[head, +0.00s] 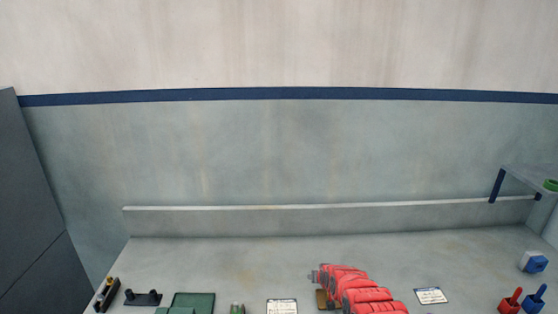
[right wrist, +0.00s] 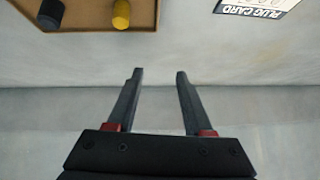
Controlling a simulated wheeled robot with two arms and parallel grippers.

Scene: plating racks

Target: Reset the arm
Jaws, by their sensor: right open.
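My right gripper (right wrist: 159,72) shows in the right wrist view with its two dark fingers apart. Nothing is between them, and bare grey surface lies beyond the tips. In the head view a red jointed shape at the bottom centre looks like my right arm; its finger opening is too small to make out there. My left gripper is not in either view.
The right wrist view shows a brown tray (right wrist: 95,27) with a black piece (right wrist: 51,12) and a yellow piece (right wrist: 121,14), and a plug card (right wrist: 257,5).

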